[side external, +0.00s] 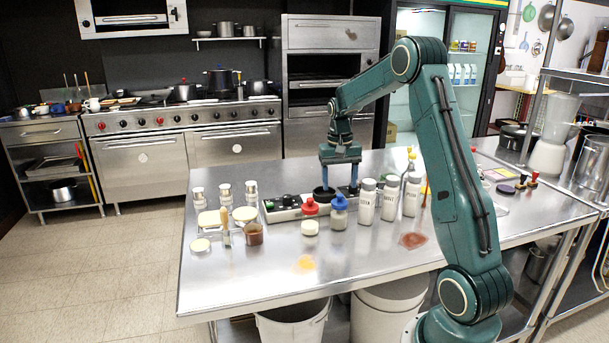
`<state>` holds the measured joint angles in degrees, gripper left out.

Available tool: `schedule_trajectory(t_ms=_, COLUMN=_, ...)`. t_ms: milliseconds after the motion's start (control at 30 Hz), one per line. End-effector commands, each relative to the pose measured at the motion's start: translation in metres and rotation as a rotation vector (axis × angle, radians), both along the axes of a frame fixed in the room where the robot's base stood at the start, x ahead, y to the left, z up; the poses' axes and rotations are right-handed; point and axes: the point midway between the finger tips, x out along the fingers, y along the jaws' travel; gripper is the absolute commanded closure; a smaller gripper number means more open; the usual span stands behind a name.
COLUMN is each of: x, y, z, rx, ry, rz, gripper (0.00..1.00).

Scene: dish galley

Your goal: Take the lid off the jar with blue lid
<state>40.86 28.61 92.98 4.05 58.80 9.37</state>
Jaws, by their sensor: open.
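The jar with the blue lid (338,218) stands upright on the steel table. Its blue lid (339,202) is on top. My gripper (340,185) is open, with its two fingers pointing down and spread apart. It shows just above and seemingly behind the blue lid in the picture; the exact depth gap is hard to tell. Dark items lie near the fingertips, and nothing is clearly held between them.
A jar with a red lid (310,208) stands close left. White bottles (367,204) stand close right. A low pale tray (283,212) with dark items is behind. A brown jar (254,235) is further left. The table's front is mostly clear, with an orange patch (305,263).

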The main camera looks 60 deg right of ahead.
Motion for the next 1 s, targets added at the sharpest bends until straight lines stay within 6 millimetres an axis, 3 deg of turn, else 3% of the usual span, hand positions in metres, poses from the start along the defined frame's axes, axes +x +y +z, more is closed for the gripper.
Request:
schedule_trajectory(t_ms=400, x=-0.001, y=0.0, z=-0.042, rx=0.002, ry=0.001, rz=0.0, gripper=0.36)
schedule_trajectory(t_ms=967, x=-0.001, y=0.0, z=-0.045, rx=0.0, ry=0.0, rz=0.0, gripper=0.36)
schedule_trajectory(t_ms=1000, x=-0.001, y=0.0, z=-0.045, rx=0.0, ry=0.0, rz=0.0, gripper=0.44)
